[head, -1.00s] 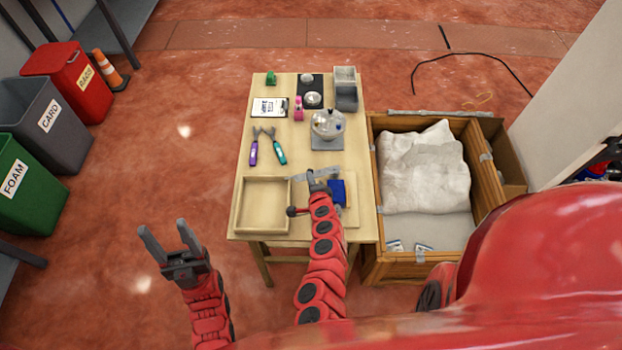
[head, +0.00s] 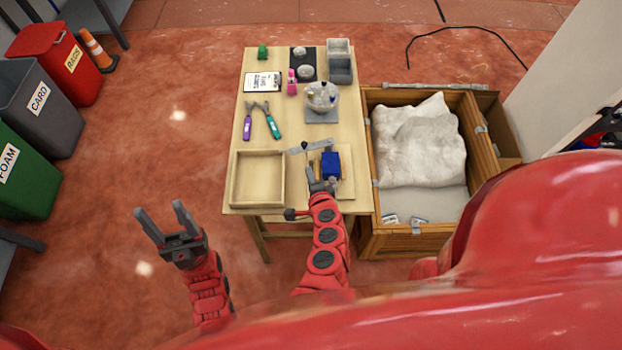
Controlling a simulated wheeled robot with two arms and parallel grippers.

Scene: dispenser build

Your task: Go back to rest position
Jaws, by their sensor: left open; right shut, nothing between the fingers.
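My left gripper (head: 160,209) is open and empty, held over the floor to the left of the table. My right gripper (head: 319,178) is shut with nothing in it, over the table's front part. It is just in front of a blue block (head: 331,165) on a wooden board (head: 347,188); I cannot tell whether it touches the block or board. A grey bar (head: 316,147) lies just behind the block. A dark round knob (head: 290,214) shows beside my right wrist at the table's front edge.
The wooden table (head: 290,135) carries an empty tray (head: 257,202), pliers (head: 262,118), a clipboard (head: 263,82), a glass jar (head: 321,97) and grey bins (head: 340,68). A wooden crate (head: 367,225) with white sacking stands right. Labelled waste bins (head: 45,108) stand left, with open floor between.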

